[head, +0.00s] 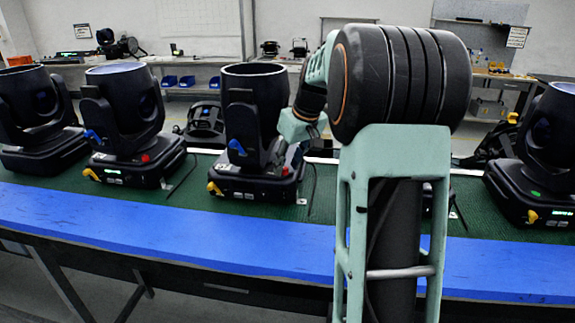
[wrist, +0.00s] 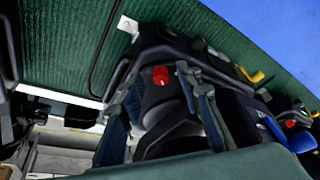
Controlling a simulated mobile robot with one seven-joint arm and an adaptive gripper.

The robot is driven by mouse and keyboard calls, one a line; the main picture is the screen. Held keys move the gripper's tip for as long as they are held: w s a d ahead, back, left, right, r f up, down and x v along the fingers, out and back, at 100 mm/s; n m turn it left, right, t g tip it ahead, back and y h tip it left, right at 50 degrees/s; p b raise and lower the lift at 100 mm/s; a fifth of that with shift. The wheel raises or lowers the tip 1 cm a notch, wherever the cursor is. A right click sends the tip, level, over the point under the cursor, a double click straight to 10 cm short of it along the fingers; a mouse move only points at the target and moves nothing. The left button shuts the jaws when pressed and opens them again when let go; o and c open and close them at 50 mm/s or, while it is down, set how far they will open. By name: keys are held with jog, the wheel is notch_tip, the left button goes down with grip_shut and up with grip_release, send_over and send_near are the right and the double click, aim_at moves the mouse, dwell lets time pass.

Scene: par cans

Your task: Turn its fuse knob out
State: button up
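A black par can (head: 255,95) stands on the green mat, its head upright in a yoke above a dark base (head: 258,186). A small red knob (head: 285,171) is on the base's right side. In the wrist view the red knob (wrist: 160,76) shows between and beyond my fingers. My gripper (wrist: 160,84) is open, one finger on each side of the knob in the picture; I cannot tell whether either touches it. In the head view my gripper (head: 287,156) is small and partly lost against the dark can, just above the knob.
Another par can (head: 125,97) with its own red knob (head: 146,158) stands to the left. More cans stand at the far left (head: 40,110) and right (head: 545,150). Cables lie on the green mat (head: 210,205). The blue front strip (head: 180,228) is clear.

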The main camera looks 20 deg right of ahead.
jog(key=shift+w+f, duration=0.1)
jog(key=shift+f, duration=0.1)
grip_shut()
jog(key=shift+a+m, duration=0.1)
jog(key=shift+m, duration=0.3)
jog(key=m, duration=0.1)
jog(key=m+h, duration=0.1)
jog(key=shift+a+m, duration=0.25)
jog(key=shift+m, duration=0.15)
jog(key=m+h, duration=0.1)
jog(key=m, duration=0.1)
jog(key=m+h+p, duration=0.1)
jog(key=m, duration=0.2)
jog(key=shift+w+a+g, duration=0.1)
jog(key=shift+a+g, duration=0.1)
jog(key=shift+g, duration=0.1)
jog(key=shift+m, duration=0.3)
